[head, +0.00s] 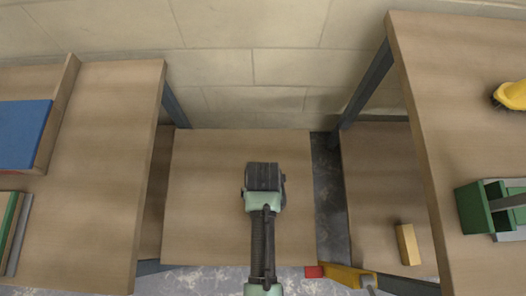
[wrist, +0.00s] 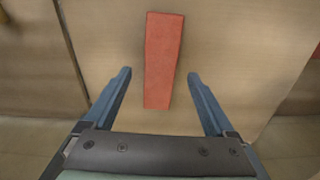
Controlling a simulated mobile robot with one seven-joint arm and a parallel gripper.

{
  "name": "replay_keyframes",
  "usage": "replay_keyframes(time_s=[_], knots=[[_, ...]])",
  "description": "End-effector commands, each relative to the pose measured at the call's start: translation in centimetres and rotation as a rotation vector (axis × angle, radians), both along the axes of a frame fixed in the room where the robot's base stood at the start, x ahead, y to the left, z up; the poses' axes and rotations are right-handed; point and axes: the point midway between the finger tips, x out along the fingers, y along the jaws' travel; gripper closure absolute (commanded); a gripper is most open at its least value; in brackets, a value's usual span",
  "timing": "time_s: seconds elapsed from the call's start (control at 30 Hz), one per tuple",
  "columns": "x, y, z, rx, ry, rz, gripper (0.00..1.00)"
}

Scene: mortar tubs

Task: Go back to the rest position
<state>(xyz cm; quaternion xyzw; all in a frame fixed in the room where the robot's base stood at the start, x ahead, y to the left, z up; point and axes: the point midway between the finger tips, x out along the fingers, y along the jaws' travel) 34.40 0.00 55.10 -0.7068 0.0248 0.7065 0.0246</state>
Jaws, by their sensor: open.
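My gripper (head: 264,178) hangs over the low wooden surface in the middle of the head view, where the wrist hides its fingers. In the wrist view its two blue fingers (wrist: 159,74) are spread wide apart. A long red block (wrist: 163,60) lies on the wood (wrist: 240,45) ahead of the gripper, its near end showing between the fingers with a clear gap on both sides. The fingers hold nothing. I cannot make out this block in the head view; my arm may cover it.
A higher wooden top at left carries a blue panel (head: 22,135). The higher top at right (head: 430,100) carries a green box (head: 475,208) and a yellow-handled brush (head: 512,95). A tan block (head: 408,244) lies on the lower right shelf. A yellow tool with a red end (head: 345,275) is at bottom.

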Motion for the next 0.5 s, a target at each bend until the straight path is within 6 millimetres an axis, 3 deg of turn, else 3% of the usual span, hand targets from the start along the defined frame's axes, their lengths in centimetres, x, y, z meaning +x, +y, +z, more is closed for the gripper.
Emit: replay_keyframes(time_s=[0.03,0.2,0.5], knots=[[0.1,0.0,1.8,0.0,-0.004,0.0,0.1],[0.1,0.0,5.3,0.0,-0.004,0.0,0.1],[0.3,0.0,8.5,0.0,-0.009,0.0,0.1]])
